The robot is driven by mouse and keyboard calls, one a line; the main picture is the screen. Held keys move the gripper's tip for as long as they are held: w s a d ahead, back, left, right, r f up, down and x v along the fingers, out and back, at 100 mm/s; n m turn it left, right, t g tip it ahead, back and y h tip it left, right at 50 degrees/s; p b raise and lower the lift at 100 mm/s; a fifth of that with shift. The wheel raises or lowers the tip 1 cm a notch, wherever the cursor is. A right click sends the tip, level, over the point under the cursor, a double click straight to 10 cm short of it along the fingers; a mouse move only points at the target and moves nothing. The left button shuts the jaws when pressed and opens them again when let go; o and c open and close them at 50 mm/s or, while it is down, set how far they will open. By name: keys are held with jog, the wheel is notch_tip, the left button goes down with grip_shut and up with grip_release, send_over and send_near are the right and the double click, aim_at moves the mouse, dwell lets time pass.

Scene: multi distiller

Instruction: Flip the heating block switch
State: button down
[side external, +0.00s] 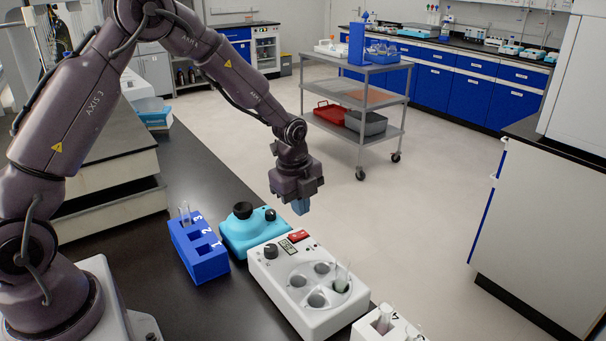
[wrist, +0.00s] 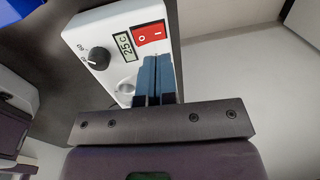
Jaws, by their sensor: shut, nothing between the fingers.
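The heating block (side external: 308,285) is a white box on the dark bench with round wells, a black knob and a small display. Its red rocker switch (side external: 298,236) is at the back edge of the top; in the wrist view the switch (wrist: 150,34) is marked O and I, beside a display reading 25 C (wrist: 124,46). My gripper (side external: 300,207) is shut and empty, with blue fingers pointing down, above the switch end of the block. In the wrist view the fingertips (wrist: 158,58) appear just below the switch; I cannot tell whether they touch it.
A turquoise device with a black top (side external: 250,229) stands left of the block. A blue rack (side external: 199,252) numbered 1 to 3 holds a tube. A tube (side external: 342,279) stands in one block well. A white rack (side external: 368,328) with tubes is at the front right.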

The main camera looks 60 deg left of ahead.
aim_at(292, 237)
notch_tip(292, 237, up, 9)
jog(key=w, duration=0.1)
jog(key=shift+f, duration=0.1)
dwell(0.3)
jog(key=s+d+r+n+t, duration=0.1)
jog(key=s+r+n, duration=0.3)
jog(key=s+n, duration=0.2)
jog(key=s+d+r+n+t, duration=0.1)
jog(key=s+r+n, duration=0.4)
jog(key=s, duration=0.6)
jog(key=s+d+r+n+t, duration=0.2)
jog(key=s+d+r+n, duration=0.1)
jog(key=s+n, duration=0.4)
jog(key=shift+s+d+r, duration=0.25)
jog(key=shift+s+r, duration=0.4)
jog(key=shift+s, duration=0.15)
